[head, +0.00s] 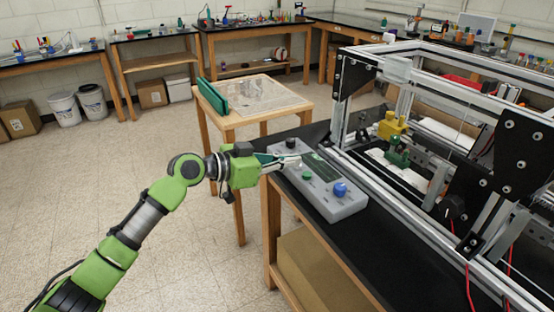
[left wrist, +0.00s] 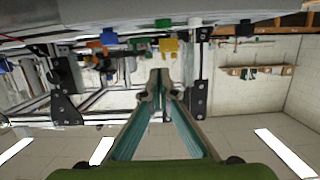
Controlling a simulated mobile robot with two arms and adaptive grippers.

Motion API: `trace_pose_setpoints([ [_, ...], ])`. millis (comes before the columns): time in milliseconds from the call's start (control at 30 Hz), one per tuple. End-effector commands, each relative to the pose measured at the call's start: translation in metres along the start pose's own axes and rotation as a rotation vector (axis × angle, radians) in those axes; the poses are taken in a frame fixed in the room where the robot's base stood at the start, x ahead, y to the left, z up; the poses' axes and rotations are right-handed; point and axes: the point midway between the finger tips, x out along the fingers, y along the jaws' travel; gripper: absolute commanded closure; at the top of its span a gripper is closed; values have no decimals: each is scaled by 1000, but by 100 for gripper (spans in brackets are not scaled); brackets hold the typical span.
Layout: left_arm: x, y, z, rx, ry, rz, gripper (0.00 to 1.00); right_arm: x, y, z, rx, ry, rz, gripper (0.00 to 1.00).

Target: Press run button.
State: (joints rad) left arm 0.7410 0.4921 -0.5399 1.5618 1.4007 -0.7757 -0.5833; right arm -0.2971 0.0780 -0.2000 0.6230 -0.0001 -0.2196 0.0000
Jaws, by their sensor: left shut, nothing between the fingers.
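The grey control box (head: 345,207) lies on the black bench top, near its left edge. It carries a green button (head: 306,175), a blue button or knob (head: 340,189), a dark knob (head: 291,142) and a dark green screen (head: 322,167). No label can be read, so I cannot tell which one is marked run. My left gripper (head: 297,158) is shut and empty over the far part of the box, between the dark knob and the green button. I cannot tell whether its tips touch the box. Its closed fingertips (left wrist: 160,75) show in the left wrist view, which looks upside down.
An aluminium extrusion frame (head: 400,217) with black plates stands right of the box. A yellow part (head: 392,126) and a green part (head: 398,152) sit inside it. A wooden table (head: 262,108) with a green item stands behind my arm. The floor at left is open.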

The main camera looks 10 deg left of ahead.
Motion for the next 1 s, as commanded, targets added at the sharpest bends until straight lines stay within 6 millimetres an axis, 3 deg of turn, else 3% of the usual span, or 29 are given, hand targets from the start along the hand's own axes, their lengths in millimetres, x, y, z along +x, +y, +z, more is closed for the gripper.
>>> trace_pose_setpoints([
  [167, 38, 0, -2, -2, 0, 0, 100, -10, 0, -2, 0, 1, -1, 60],
  [200, 42, 0, 5, -3, -4, 0, 100, -11, 0, -2, 0, 1, -1, 60],
  [500, 47, 0, 37, 0, -1, -2, 100, -15, 0, 1, 0, -3, -1, 60],
  [1000, 49, 0, 44, 1, 0, -1, 100, -8, 1, 5, -1, -8, 1, 60],
])
